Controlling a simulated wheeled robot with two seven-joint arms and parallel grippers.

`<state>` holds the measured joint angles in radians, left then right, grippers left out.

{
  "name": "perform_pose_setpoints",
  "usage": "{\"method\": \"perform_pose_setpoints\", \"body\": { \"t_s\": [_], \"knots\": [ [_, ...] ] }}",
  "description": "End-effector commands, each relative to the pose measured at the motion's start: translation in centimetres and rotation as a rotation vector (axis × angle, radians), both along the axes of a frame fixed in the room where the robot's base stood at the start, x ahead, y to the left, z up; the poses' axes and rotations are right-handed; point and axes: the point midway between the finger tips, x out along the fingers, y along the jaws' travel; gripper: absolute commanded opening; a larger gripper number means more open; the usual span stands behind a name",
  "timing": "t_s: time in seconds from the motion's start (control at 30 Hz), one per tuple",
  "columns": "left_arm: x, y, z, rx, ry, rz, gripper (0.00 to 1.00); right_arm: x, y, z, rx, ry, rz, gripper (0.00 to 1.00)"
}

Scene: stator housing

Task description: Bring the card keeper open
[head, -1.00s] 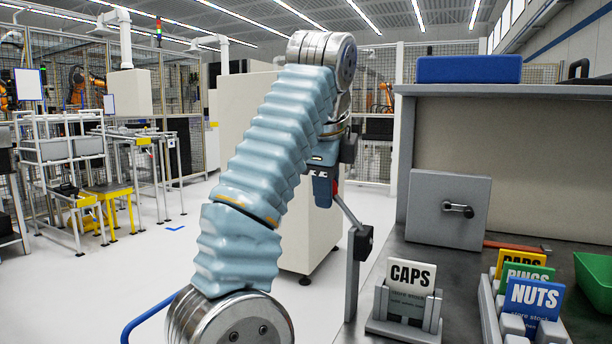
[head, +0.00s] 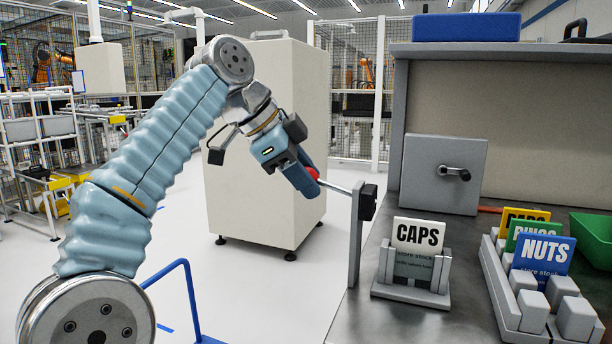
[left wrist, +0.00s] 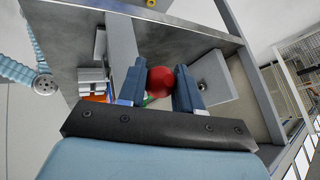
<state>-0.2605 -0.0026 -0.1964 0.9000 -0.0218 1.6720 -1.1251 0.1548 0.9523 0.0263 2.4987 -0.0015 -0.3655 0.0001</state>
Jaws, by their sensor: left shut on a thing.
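A thin metal lever (head: 336,187) with a red ball knob (head: 313,174) reaches left from a dark pivot block (head: 368,202) on a grey post (head: 355,240); I take it for the card keeper. My left gripper (head: 308,180) is shut on the red knob, out beyond the bench's left edge. In the left wrist view the knob (left wrist: 160,82) sits between the two blue fingers. A white CAPS card (head: 418,236) stands upright in a grey holder (head: 411,290) right of the post. The fingers partly hide the knob. My right gripper is out of view.
A grey panel with a black handle (head: 442,172) stands behind the CAPS card. A rack (head: 500,290) with NUTS and other cards is at right, with a green bin (head: 592,238) behind it. A large beige cabinet (head: 265,170) stands on the floor behind my left arm.

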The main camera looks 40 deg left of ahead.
Motion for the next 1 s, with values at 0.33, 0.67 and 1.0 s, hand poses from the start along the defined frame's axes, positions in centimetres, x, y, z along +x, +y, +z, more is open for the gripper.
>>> {"method": "perform_pose_setpoints", "body": {
  "t_s": [0.33, 0.67, 1.0],
  "knots": [
    [-0.1, -0.4, -0.9, -0.013, 0.021, -0.013, 0.0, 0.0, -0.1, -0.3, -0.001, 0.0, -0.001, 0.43],
    [-0.1, -0.2, -0.8, -0.011, 0.018, -0.01, 0.62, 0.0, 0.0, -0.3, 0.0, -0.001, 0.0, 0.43],
    [-0.4, 0.1, 0.1, -0.011, 0.012, -0.004, 0.62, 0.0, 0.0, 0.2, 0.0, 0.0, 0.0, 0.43]
  ]
}}
